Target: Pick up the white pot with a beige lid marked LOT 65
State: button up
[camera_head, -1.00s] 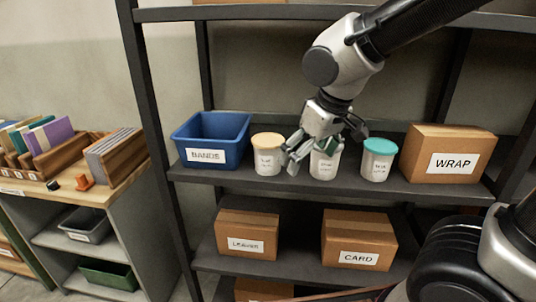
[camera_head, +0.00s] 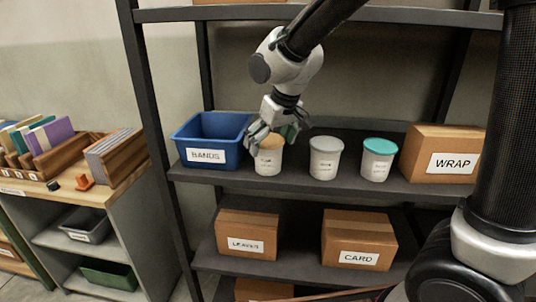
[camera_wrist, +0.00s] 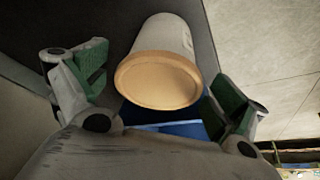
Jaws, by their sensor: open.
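The white pot with a beige lid (camera_head: 268,160) stands upright on the shelf, right of the blue bin, its lid partly hidden by my gripper (camera_head: 272,138). Its label is too small to read. In the wrist view the pot's beige lid (camera_wrist: 158,79) faces the camera between the two fingers of my open gripper (camera_wrist: 165,90). A gap shows between the lid and each finger there. A white pot with a grey lid (camera_head: 325,160) and one with a teal lid (camera_head: 378,162) stand to its right.
The blue bin marked BANDS (camera_head: 208,165) is close on the left of the pot. A cardboard box marked WRAP (camera_head: 440,140) stands at the right of the same shelf (camera_head: 300,187). Boxes stand on the shelf below, and an upper shelf (camera_head: 400,14) runs above.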

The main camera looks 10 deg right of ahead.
jog(key=shift+x, duration=1.15)
jog(key=shift+c, duration=0.3)
jog(key=c, duration=1.2)
jog(key=shift+c, duration=0.2)
jog(key=shift+r, duration=0.2)
